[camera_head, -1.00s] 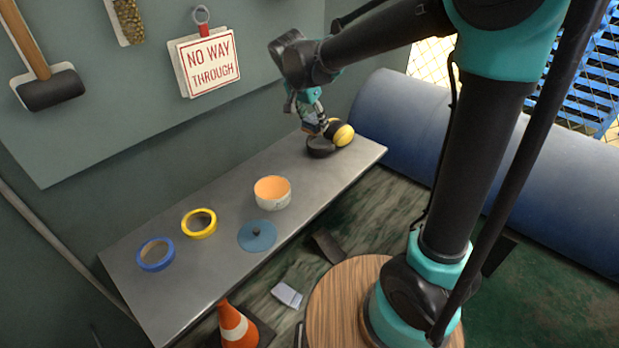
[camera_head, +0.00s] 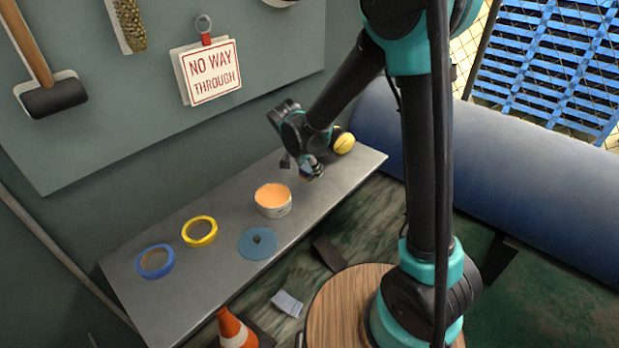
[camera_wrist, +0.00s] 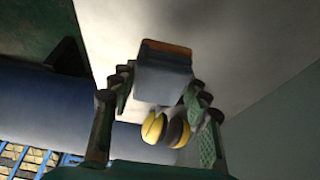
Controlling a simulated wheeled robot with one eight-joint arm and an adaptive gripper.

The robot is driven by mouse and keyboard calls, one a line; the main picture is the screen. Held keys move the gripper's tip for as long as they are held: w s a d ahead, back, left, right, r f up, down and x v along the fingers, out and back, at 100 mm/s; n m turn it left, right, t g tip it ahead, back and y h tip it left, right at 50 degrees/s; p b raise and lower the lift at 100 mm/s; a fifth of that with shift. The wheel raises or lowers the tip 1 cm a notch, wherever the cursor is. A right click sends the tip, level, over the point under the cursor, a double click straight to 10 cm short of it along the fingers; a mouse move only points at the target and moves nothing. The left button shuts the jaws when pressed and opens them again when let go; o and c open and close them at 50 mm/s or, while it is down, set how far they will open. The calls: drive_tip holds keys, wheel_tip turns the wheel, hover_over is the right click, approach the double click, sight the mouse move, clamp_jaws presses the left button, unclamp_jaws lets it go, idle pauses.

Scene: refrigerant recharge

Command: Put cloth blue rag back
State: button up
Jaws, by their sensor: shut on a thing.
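My gripper (camera_head: 305,172) is low over the right part of the grey shelf, behind the white tub. In the wrist view my gripper (camera_wrist: 160,88) has its fingers on both sides of a grey-blue, block-like thing (camera_wrist: 162,82) with an orange-brown edge, and is shut on it. I cannot tell for sure whether this is the blue rag. In the head view the held thing is mostly hidden by the gripper. A flat round blue piece (camera_head: 258,243) with a dark middle lies on the shelf in front of the tub.
The shelf (camera_head: 195,275) also bears the white tub (camera_head: 273,201) with orange contents, a yellow tape roll (camera_head: 199,231), a blue tape roll (camera_head: 156,261) and yellow-black earmuffs (camera_head: 344,142). A pegboard (camera_head: 130,120) rises behind. A large blue cylinder (camera_head: 500,180) is at right.

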drive_tip(key=shift+f, duration=2)
drive_tip(key=shift+f, duration=0.1)
drive_tip(key=o, duration=1)
drive_tip(key=v, duration=1.2)
drive_tip(key=s+d+n+y, duration=0.1)
drive_tip(key=s+d+n, duration=0.25)
drive_tip(key=d, duration=1.05)
drive_tip(key=s+d+f+n, duration=0.1)
drive_tip(key=s+d+f, duration=0.1)
drive_tip(key=s+d, duration=0.2)
drive_tip(key=s+d+f+n+y, duration=0.1)
drive_tip(key=s+d, duration=0.3)
drive_tip(key=s+d+f+n, duration=0.2)
drive_tip(key=s+d, duration=0.2)
drive_tip(key=shift+d+f+t+y, duration=0.3)
drive_tip(key=shift+d+f+y, duration=0.1)
